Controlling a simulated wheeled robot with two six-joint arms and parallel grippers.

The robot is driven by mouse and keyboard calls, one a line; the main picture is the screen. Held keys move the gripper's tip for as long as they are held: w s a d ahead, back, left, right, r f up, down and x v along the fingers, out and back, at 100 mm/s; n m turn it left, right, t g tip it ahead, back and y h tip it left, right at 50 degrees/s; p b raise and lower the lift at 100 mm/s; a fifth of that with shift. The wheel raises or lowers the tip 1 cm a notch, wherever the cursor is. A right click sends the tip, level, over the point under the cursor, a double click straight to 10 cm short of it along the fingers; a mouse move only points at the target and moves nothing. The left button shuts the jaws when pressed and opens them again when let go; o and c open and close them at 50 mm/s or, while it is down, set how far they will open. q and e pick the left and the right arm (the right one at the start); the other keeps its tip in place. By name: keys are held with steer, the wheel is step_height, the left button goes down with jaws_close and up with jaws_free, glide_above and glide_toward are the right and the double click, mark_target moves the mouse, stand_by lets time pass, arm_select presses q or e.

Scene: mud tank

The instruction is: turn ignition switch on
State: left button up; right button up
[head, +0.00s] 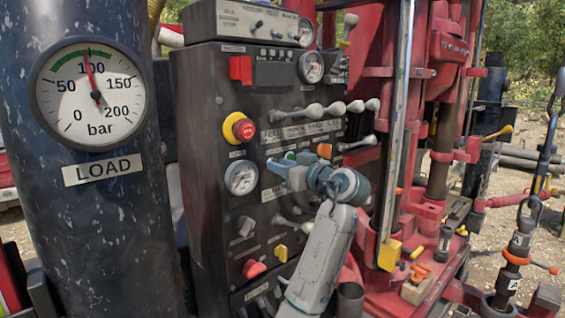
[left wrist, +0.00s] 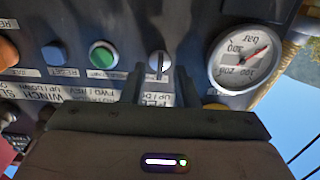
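A small round silver switch (left wrist: 159,63) with an upright dark-edged bar sits on the dark control panel in the left wrist view, which is upside down. Its label is partly hidden, so I cannot read whether it says ignition. My left gripper (left wrist: 158,78) is open, its two dark fingers on either side of the switch with gaps left and right; nothing is held. In the head view my left gripper (head: 279,166) is close to the panel, just right of a white gauge, and hides the switch there. My right gripper is not in view.
A green button (left wrist: 103,54) and a blue button (left wrist: 54,52) sit beside the switch, with a gauge (left wrist: 240,58) on its other side. Several levers (head: 325,110) stick out above my gripper. A red stop button (head: 239,128) and a yellow knob (head: 280,252) are nearby.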

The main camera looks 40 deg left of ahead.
arm_select(q)
steer(key=shift+a, duration=0.1)
steer(key=shift+c, duration=0.2)
jaws_close()
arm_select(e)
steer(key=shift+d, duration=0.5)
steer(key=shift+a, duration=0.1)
arm_select(q)
steer(key=m, duration=1.1)
steer(key=shift+w+m+p, duration=0.1)
steer(key=shift+m+p, duration=0.2)
steer(key=shift+m, duration=0.1)
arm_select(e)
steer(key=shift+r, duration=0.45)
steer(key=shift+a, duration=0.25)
